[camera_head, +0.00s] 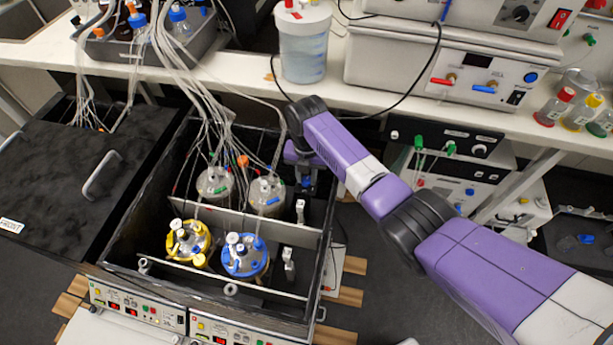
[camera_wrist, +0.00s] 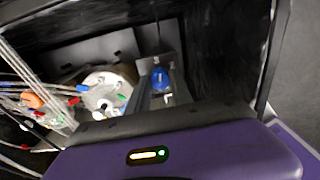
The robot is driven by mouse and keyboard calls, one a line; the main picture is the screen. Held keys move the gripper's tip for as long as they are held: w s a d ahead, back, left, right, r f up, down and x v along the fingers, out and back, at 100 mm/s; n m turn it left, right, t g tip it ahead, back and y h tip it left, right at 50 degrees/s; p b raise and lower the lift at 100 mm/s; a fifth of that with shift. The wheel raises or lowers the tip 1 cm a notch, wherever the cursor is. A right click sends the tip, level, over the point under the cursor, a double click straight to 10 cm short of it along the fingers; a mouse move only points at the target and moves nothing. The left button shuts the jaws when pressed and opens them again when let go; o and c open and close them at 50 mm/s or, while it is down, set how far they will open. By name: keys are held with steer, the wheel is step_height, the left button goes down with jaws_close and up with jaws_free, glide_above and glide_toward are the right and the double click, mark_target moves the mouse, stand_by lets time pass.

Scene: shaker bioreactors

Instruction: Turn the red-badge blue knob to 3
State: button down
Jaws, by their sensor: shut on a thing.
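My gripper (camera_head: 305,172) reaches down into the right side of the open black shaker box, beside the rear glass vessels. In the wrist view, a round blue knob (camera_wrist: 160,78) sits on a grey upright mount, straight ahead of my purple gripper body. The knob also shows as a small blue spot under the gripper in the head view (camera_head: 306,183). My gripper is shut on the blue knob, though the fingertips are hard to make out.
Glass vessels with tubing stand in the box, including a yellow-ringed one (camera_head: 187,241) and a blue-ringed one (camera_head: 245,257). The box's right wall is close to my gripper. Tubes hang over the box (camera_head: 208,115). A bench (camera_head: 400,110) with instruments runs behind.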

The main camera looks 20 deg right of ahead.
mark_target(306, 179)
steer(key=shift+n, duration=1.1)
steer(key=c, duration=1.1)
jaws_free()
steer(key=shift+c, duration=0.2)
step_height(306, 179, up, 8)
steer(key=shift+f, duration=0.1)
